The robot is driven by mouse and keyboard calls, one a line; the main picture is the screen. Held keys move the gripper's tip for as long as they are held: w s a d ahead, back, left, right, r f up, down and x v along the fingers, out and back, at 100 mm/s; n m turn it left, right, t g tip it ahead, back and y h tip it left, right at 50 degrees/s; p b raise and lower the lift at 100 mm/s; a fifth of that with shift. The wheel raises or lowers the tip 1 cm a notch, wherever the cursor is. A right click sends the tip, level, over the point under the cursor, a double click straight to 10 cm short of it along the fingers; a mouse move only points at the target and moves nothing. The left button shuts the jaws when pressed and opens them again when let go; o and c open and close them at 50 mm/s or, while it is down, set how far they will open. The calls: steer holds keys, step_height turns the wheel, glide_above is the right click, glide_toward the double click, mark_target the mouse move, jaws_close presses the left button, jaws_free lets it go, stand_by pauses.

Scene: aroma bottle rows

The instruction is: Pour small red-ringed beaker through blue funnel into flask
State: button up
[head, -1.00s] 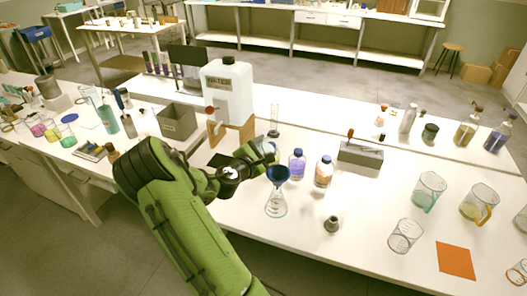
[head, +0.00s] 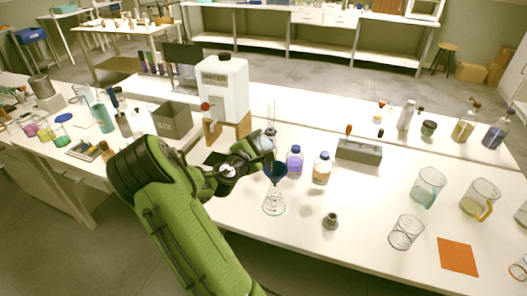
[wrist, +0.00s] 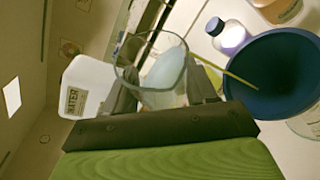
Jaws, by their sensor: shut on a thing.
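My gripper (wrist: 163,92) is shut on a small clear glass beaker (wrist: 162,72) with pale cloudy contents, seen tilted in the wrist view. I cannot make out a red ring on it. A thin yellowish streak runs from the beaker's edge to over the blue funnel (wrist: 275,75); it looks like a stream of liquid, but I cannot be sure. In the head view my gripper (head: 258,148) is beside and slightly above the blue funnel (head: 275,169), and the beaker is mostly hidden there. The funnel sits upright in the mouth of the clear conical flask (head: 273,203).
A purple bottle (head: 294,161) and an orange bottle (head: 321,168) stand just right of the funnel. A white water tank (head: 224,88) is behind my gripper. A grey stopper-like piece (head: 331,221) and a glass beaker (head: 405,232) stand further right.

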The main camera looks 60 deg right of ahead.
steer(key=shift+r+m+b, duration=0.25)
steer(key=shift+m+b, duration=0.15)
steer(key=shift+b, duration=0.3)
stand_by(1.2)
steer(key=shift+f+m+h+b, duration=0.4)
steer(key=shift+m+h+b, duration=0.15)
steer(key=shift+b, duration=1.05)
stand_by(2.2)
steer(key=shift+r+m+t+b, duration=0.1)
steer(key=shift+m+t+b, duration=0.35)
steer(key=shift+b, duration=0.25)
stand_by(1.6)
